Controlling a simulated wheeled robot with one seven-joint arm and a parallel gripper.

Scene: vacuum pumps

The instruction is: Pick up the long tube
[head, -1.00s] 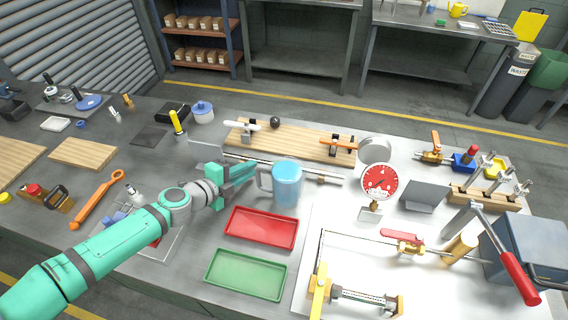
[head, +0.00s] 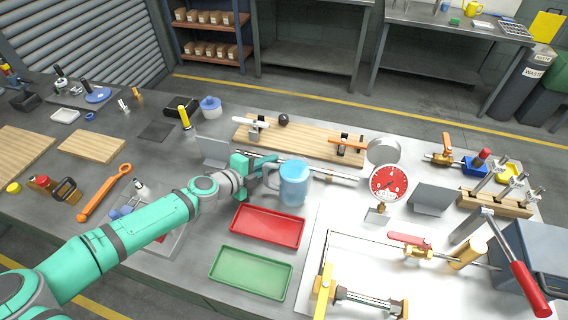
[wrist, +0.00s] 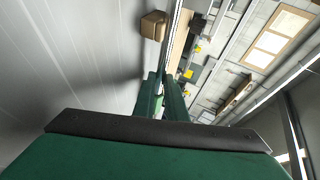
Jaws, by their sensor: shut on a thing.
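The long tube (head: 328,174) is a thin, pale metallic rod lying roughly level behind the blue pitcher in the head view, with a fitting toward its right end. The pitcher hides part of it. My gripper (head: 268,162) is at the tube's left part, just left of the pitcher. In the wrist view my gripper (wrist: 167,85) has its two green fingers close together, shut on the tube, a narrow pale strip (wrist: 174,40) running up from between them. The exact contact and any gap below the tube are hidden.
The blue pitcher (head: 294,184) stands very close to my gripper's right. A red tray (head: 268,227) and green tray (head: 250,272) lie in front. A wooden board (head: 300,141) with clamps lies behind. A red gauge (head: 388,183) stands to the right, a grey plate (head: 213,151) to the left.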

